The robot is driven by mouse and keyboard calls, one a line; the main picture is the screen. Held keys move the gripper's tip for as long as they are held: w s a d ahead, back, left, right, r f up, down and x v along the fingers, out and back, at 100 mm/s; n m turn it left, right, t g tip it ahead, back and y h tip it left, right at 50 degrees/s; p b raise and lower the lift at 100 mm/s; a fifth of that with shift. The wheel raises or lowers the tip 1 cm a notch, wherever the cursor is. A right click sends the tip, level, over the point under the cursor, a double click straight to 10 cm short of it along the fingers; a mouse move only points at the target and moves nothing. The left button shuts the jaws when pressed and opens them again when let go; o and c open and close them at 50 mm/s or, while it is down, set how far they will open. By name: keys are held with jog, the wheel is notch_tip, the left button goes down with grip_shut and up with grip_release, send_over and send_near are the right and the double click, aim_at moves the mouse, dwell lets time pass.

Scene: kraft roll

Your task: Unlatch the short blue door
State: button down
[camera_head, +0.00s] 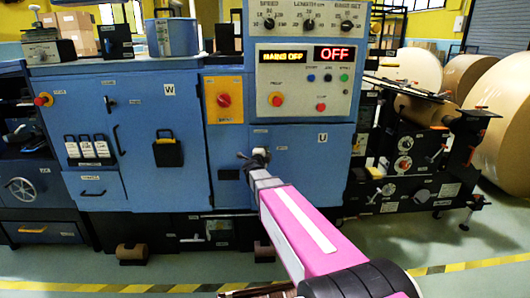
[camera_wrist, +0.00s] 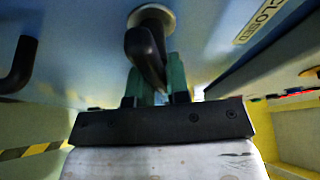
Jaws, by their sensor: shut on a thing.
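The short blue door (camera_head: 300,160), marked U, is on the front of the blue machine and looks closed. Its dark latch handle (camera_wrist: 148,42) sticks out from a round metal base in the wrist view. My gripper (camera_wrist: 155,78) has its two green fingers on either side of this handle and is shut on it. In the head view my gripper (camera_head: 258,160) is at the door's upper left edge and partly hides the handle. A label reading CLOSED (camera_wrist: 262,20) is to the right of the handle in the wrist view.
A taller blue door (camera_head: 185,120), marked W, is to the left. A control panel (camera_head: 304,84) reading MAINS OFF is above. A black unit with knobs (camera_head: 410,165) stands at the right, near large paper rolls (camera_head: 503,115). The floor in front is mostly clear.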

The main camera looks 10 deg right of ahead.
jog(key=shift+f+m+g, duration=0.15)
jog(key=shift+m+g, duration=0.15)
jog(key=shift+m, duration=0.4)
jog(key=c, duration=1.1)
grip_release()
jog(key=v, duration=1)
jog(key=shift+s+a, duration=0.15)
jog(key=shift+s, duration=0.25)
